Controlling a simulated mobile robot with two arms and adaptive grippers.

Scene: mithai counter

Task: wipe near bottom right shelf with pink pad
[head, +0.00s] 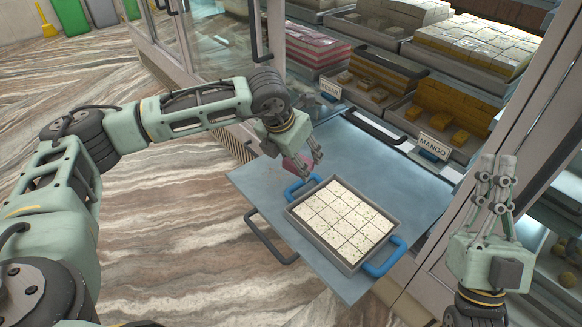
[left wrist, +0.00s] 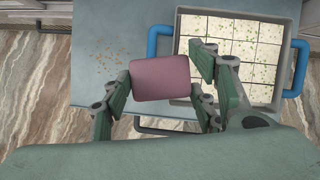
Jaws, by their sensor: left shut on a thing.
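The pink pad (head: 293,164) is held in my left gripper (head: 317,160), over the left part of the blue-grey shelf (head: 262,182). In the left wrist view the pad (left wrist: 160,78) sits between the fingers of my left gripper (left wrist: 166,84), which are shut on it. Small brown crumbs (left wrist: 106,53) lie on the shelf just beyond and left of the pad. Whether the pad touches the shelf I cannot tell. My right gripper (head: 497,160) is raised at the right, fingers pointing up, open and empty.
A metal tray (head: 350,265) of white speckled squares with blue handles stands on the shelf, close right of the pad. A dark handle (head: 270,240) runs along the shelf's front edge. Behind are trays of sweets with a KESAR label (head: 331,88) and a MANGO label (head: 434,147).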

